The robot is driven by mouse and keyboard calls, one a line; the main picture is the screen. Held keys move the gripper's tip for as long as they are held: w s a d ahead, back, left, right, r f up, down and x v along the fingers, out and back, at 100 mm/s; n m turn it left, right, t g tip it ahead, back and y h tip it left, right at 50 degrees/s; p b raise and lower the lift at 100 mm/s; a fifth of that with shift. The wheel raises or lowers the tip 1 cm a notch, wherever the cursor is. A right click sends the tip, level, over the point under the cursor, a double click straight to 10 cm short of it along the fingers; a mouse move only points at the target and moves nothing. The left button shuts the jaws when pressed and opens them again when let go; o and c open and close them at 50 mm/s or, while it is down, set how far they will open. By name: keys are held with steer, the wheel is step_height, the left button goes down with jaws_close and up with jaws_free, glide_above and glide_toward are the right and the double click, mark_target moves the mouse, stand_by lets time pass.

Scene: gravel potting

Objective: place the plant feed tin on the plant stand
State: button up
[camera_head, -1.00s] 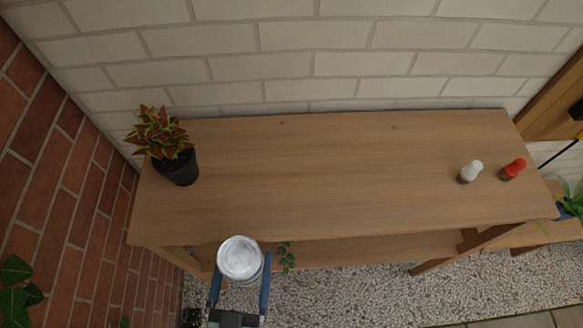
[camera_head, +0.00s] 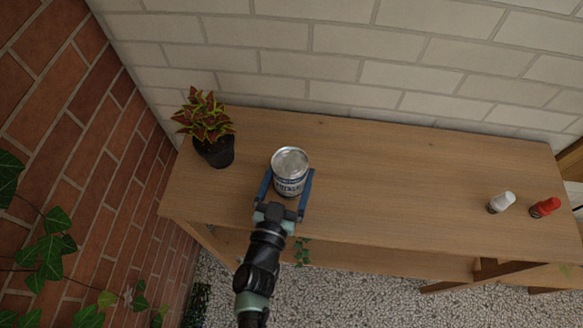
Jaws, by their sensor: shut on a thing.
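A potted plant with red and yellow-green leaves (camera_head: 212,135) stands on the stand left of the tin. A white-capped bottle (camera_head: 500,203) and a red bottle (camera_head: 545,207) stand at the right end. The middle top is clear. A brick wall (camera_head: 60,100) rises at left.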

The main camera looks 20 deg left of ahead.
steer(key=shift+w+a+r, duration=0.1)
steer(key=shift+w, duration=0.65)
steer(key=shift+s, duration=0.1)
steer(key=shift+f, duration=0.3)
steer(key=o, duration=1.5)
steer(key=shift+s, duration=0.1)
